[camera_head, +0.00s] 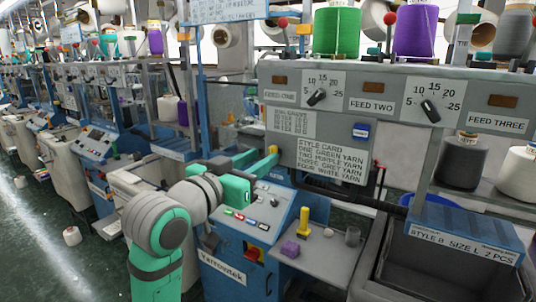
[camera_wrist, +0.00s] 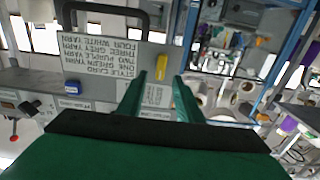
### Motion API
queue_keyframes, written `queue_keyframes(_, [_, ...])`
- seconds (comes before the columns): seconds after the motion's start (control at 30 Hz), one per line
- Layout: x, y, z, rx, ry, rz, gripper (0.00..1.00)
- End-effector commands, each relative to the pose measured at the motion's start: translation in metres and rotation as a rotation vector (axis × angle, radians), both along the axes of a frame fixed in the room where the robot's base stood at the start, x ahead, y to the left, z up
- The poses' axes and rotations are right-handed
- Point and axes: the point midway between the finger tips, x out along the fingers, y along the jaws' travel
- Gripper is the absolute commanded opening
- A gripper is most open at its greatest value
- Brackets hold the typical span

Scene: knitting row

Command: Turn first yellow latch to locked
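A small yellow latch (camera_head: 273,150) sits at the lower left edge of the grey machine panel, beside the style card. In the wrist view, which shows the panel upside down, the yellow latch (camera_wrist: 161,68) looks upright with a slight tilt. My gripper (camera_head: 262,158) reaches toward the panel from the left, close to the latch. In the wrist view my gripper (camera_wrist: 160,85) is open, with its two green fingers apart. The latch appears just beyond and between the fingertips. I cannot tell whether they touch it. The fingers partly cover the latch in the head view.
A blue control box (camera_head: 237,270) with buttons stands below my arm. A side shelf (camera_head: 325,257) holds a yellow-topped piece (camera_head: 304,222) and a purple block (camera_head: 290,248). A grey bin (camera_head: 455,270) is at the lower right. Yarn cones stand above the panel.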

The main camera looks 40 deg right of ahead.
Motion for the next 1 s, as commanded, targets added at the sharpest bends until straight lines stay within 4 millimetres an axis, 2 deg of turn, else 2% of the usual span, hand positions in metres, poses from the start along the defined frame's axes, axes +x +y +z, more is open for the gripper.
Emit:
queue_keyframes(0.1, [0.007, -0.017, 0.0, 0.0, 0.001, -0.001, 0.32])
queue_keyframes(0.3, [0.014, -0.033, 0.0, 0.0, 0.001, 0.0, 0.32])
queue_keyframes(0.67, [0.015, -0.037, 0.0, -0.001, 0.0, 0.001, 0.32])
queue_keyframes(0.8, [0.015, -0.036, 0.0, -0.001, 0.0, 0.001, 0.0])
queue_keyframes(1.0, [0.015, -0.036, 0.0, 0.0, -0.002, 0.001, 0.0])
